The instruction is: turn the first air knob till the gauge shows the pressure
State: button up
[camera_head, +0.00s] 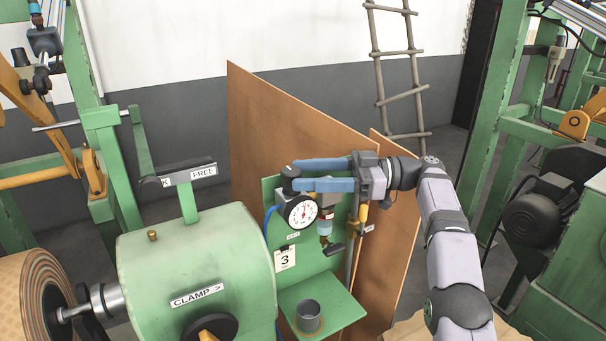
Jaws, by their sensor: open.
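The air knob (290,173) is a small black cap at the top of the green panel (273,190). The round gauge (301,211) sits just below it, with a white face, black rim and a red needle pointing roughly upward; its numbers are too small to read. My gripper (290,175) comes in from the right with two long blue fingers. The fingers are apart, one behind the knob and one in front, with the knob between their tips. The front finger covers part of the knob, and I cannot tell whether the fingers touch it.
A tag marked 3 (285,259) hangs below the gauge. A grey cup (308,315) stands on the green shelf (340,304). A clear-bowled filter (325,228) is right of the gauge. The green clamp housing (200,265) is close on the left. Brown boards (290,115) stand behind.

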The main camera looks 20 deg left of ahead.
notch_tip(320, 180, up, 7)
jog(key=w+d+m+t+y+b, duration=0.1)
jog(key=d+m+t+y+b, duration=0.15)
jog(key=m, duration=0.25)
jog(key=a+f+t+b, duration=0.1)
jog(key=t, duration=0.1)
jog(key=s+a+f+m+t+h+b, duration=0.1)
jog(key=f+t+b, duration=0.1)
jog(key=t, duration=0.1)
jog(key=s+a+f+m+t+h+b, duration=0.1)
jog(key=f+t, duration=0.1)
jog(key=t, duration=0.1)
jog(key=shift+s+f, duration=0.2)
jog(key=shift+f, duration=0.05)
jog(key=shift+s+d+f+t+h+b, duration=0.15)
jog(key=shift+s+f+t+h+b, duration=0.25)
jog(key=shift+f, duration=0.35)
jog(key=shift+w+a+r+p, duration=0.15)
jog(key=shift+w+a+p, duration=0.05)
jog(key=shift+a+p, duration=0.4)
jog(key=p+x, duration=0.3)
jog(key=x, duration=0.2)
jog(key=shift+w+a+p, duration=0.2)
jog(key=shift+a+p, duration=0.1)
jog(key=shift+a, duration=0.25)
